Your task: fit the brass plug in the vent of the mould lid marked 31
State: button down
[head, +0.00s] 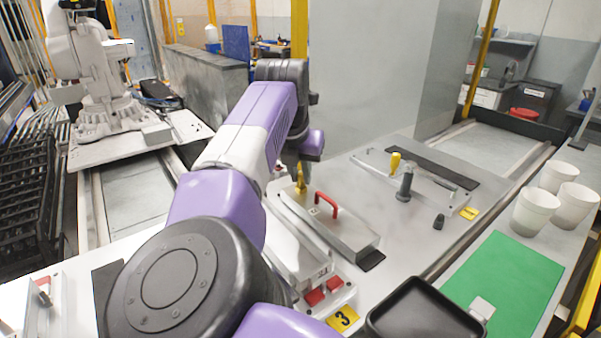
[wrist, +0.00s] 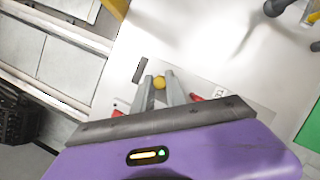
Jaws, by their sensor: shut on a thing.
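My gripper (wrist: 160,90) is shut on the brass plug (wrist: 159,82), whose rounded yellow end shows between the fingertips in the wrist view. In the head view the brass plug (head: 300,180) is at the far left end of a grey mould lid (head: 345,232) with a red handle (head: 326,203). I cannot tell whether the plug is above the vent or in it; the vent is hidden. A yellow tag (head: 343,318) near this lid starts with a 3; the rest is unclear. My arm covers part of this station.
A small dark plug (head: 438,221) stands nearby. A black tray (head: 425,312), a green mat (head: 515,275) and white cups (head: 535,211) are at the right.

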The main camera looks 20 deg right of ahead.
jog(key=shift+f, duration=0.1)
jog(key=c, duration=1.3)
grip_release()
